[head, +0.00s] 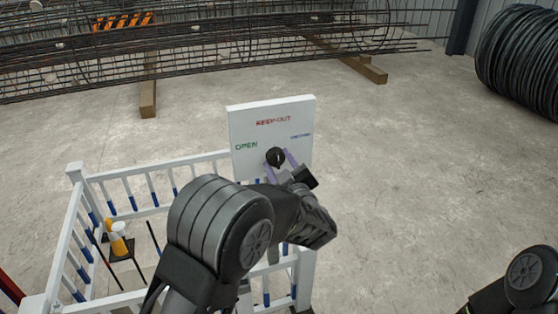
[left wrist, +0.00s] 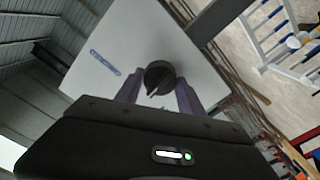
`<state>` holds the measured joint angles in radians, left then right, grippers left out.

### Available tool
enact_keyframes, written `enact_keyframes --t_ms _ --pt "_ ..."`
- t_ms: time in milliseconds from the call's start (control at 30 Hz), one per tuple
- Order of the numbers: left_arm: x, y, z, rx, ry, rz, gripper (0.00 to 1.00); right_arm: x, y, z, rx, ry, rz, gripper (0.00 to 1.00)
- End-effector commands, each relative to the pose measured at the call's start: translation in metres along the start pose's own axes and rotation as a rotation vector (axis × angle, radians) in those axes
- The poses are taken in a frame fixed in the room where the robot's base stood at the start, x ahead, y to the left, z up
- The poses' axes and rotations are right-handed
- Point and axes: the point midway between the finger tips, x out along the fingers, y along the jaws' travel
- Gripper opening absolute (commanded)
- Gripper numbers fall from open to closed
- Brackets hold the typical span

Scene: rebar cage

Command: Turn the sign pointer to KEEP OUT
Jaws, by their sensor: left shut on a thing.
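The white sign board (head: 240,125) stands upright at the fence corner. It has red KEEP OUT at the top, green OPEN at the left and small blue lettering at the right. The black pointer knob (head: 275,157) sits below the middle. My left gripper (head: 281,162), with purple fingers, is shut on the knob. In the left wrist view, the fingers flank the knob (left wrist: 160,76), whose white mark points down and slightly left. The blue label is upper left there; my gripper body hides the board's lower part. I cannot tell exactly which label the mark meets. My right gripper is out of view.
A white fence (head: 75,205) with blue bands surrounds a small area holding an orange and white object (head: 119,240). A long rebar cage (head: 200,50) lies behind on wooden beams (head: 148,97). A black coil (head: 520,60) stands at right. The floor right of the sign is clear.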

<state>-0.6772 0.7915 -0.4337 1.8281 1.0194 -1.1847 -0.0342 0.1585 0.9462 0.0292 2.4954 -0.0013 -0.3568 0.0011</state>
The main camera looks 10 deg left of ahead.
Motion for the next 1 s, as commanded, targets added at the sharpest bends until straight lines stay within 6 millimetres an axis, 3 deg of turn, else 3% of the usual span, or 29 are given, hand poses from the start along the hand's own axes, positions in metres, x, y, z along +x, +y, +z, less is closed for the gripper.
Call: enact_keyframes --t_ms 533,567,800,1000 --pt "-0.0004 -0.0005 0.001 0.035 -0.001 0.0 0.05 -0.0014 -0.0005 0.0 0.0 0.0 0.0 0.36" --pt "-0.0004 -0.0005 0.001 0.035 -0.001 0.0 0.48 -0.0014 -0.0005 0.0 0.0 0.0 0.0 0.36" --pt "-0.0002 -0.0002 0.0006 0.033 -0.001 0.0 0.67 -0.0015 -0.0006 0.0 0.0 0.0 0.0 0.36" --pt "-0.0001 -0.0001 0.0003 0.033 0.0 0.0 0.67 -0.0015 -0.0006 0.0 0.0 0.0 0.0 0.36"
